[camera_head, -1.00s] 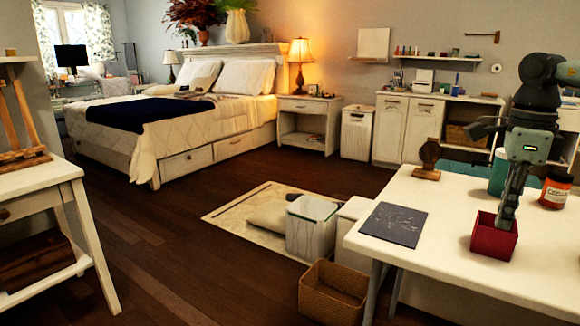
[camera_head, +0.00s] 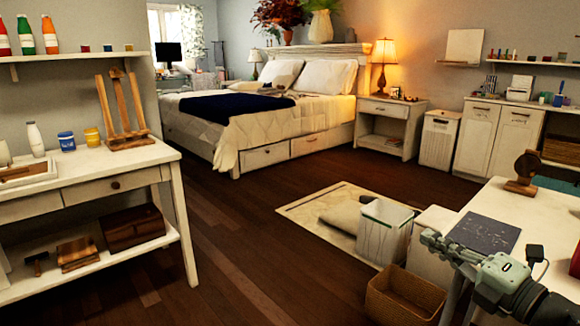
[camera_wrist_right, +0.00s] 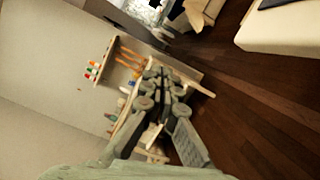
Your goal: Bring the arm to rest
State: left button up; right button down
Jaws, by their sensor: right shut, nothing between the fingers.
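My right gripper (camera_head: 434,241) is shut and empty. It comes in from the lower right in the head view, over the near left side of the white table (camera_head: 541,200), and points left. In the right wrist view its closed fingers (camera_wrist_right: 167,78) point toward the wall and the shelves. My left gripper is not in view.
A dark flat sheet (camera_head: 482,233) and a wooden stand (camera_head: 522,175) are on the table behind my arm. A white desk (camera_head: 95,178) is at left.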

jog(key=s+d+f+m+g+h, duration=0.2)
jog(key=s+d+f+m+h, duration=0.15)
jog(key=f+m+h, duration=0.45)
jog(key=s+d+f+m+g+h, duration=0.1)
jog(key=s+d+f+m+h, duration=0.25)
jog(key=f+m, duration=0.5)
jog(key=s+a+f+m+g+y, duration=0.1)
jog(key=s+a+f+m+g, duration=0.4)
jog(key=s, duration=0.5)
jog(key=s+a+f+m+g+y, duration=0.1)
jog(key=s+a+f+m+g, duration=0.35)
jog(key=s, duration=0.55)
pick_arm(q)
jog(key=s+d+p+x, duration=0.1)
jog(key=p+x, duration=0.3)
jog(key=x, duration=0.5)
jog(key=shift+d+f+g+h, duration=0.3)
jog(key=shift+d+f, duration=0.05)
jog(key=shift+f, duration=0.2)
pick_arm(e)
notch_tip(320, 180, down, 11)
jog(key=w+d+n+g, duration=0.1)
jog(key=w, duration=0.1)
jog(key=shift+w, duration=0.15)
